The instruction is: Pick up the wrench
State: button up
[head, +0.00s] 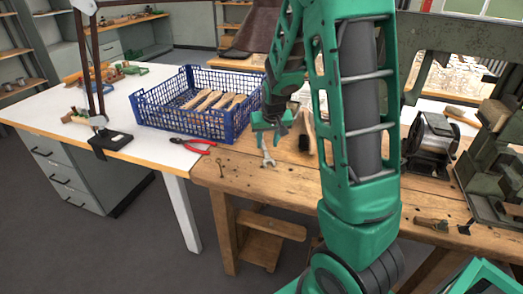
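The wrench (268,156) is a small silver-grey tool near the left end of the wooden workbench. My gripper (268,141) is at the wrench's upper end, pointing down, with its green fingers above or around it. Whether the fingers touch the wrench, and whether they are open or shut, is too small to tell. The lower end of the wrench shows below the gripper. My green arm hides part of the bench to the right.
A wooden block or brush (307,132) is just right of my gripper. A grey machine (431,140) stands farther right.

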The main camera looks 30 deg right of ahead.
aim_at(266, 152)
jog(key=shift+x, duration=2.95)
jog(key=shift+d, duration=0.15)
jog(key=shift+r, duration=0.1)
grip_shut()
